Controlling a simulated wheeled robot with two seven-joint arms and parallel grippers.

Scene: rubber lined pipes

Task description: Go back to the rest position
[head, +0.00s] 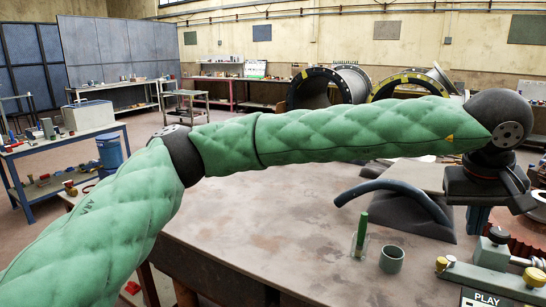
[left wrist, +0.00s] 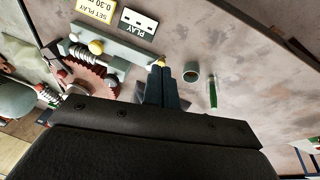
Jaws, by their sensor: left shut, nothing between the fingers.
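My left arm in its green quilted cover reaches across the head view from the lower left to the right. My left gripper (head: 478,226) points down over the right part of the workbench (head: 270,225), partly hidden behind its dark wrist. In the left wrist view the blue-grey fingers of my left gripper (left wrist: 161,68) are together, with nothing between them. They are close to the pale bar of a fixture (left wrist: 115,45) in that picture; I cannot tell whether they touch it. My right gripper is not in view.
A grey cup (head: 392,260) and an upright green stick (head: 362,234) stand on the bench near a dark curved hose (head: 395,186). A reddish gear (left wrist: 92,80) and a PLAY label (left wrist: 138,24) are by the fixture. The bench's left part is clear.

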